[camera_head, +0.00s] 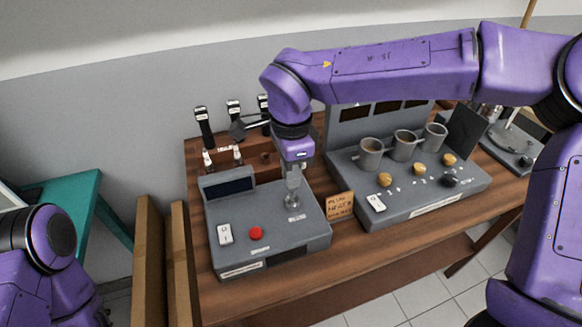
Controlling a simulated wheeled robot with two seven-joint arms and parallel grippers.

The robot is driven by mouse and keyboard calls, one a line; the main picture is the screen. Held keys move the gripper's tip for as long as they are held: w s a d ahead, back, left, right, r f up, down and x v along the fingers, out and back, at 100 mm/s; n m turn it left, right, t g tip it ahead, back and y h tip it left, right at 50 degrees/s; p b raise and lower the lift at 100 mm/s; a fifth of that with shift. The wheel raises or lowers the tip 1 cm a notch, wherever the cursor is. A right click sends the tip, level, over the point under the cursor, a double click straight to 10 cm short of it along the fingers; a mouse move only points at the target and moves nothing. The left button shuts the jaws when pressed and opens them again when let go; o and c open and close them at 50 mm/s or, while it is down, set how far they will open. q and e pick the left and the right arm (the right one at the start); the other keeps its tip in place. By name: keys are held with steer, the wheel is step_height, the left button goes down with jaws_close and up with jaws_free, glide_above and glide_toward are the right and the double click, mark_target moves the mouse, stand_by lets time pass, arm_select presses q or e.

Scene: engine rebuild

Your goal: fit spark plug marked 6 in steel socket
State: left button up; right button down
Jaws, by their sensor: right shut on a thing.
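A grey bench tester box (310,232) with a dark display, a white switch and a red button stands on the wooden table. My right gripper (293,184) points straight down over the tester's top and is shut on a spark plug, which is mostly hidden between the fingers; its mark cannot be read. The steel socket (292,203) is on the tester's top directly below the fingers. Whether the plug's tip is inside it or just above cannot be told. Two white spark plugs (207,160) stand in the wooden rack behind. My left arm is at the lower left, its gripper out of view.
Several black coil-like parts (203,125) stand at the back left. A grey console (440,190) with metal cups (371,153) and yellow knobs is to the right. A small note card (340,206) stands between console and tester. Bare tabletop lies in front (300,280).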

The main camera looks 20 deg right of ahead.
steer(key=shift+f, duration=0.65)
stand_by(0.3)
stand_by(0.4)
steer(key=shift+p, duration=0.35)
steer(key=shift+f, duration=0.4)
stand_by(0.4)
steer(key=c, duration=1.1)
jaws_free()
steer(key=shift+o, duration=0.2)
steer(key=shift+r, duration=0.1)
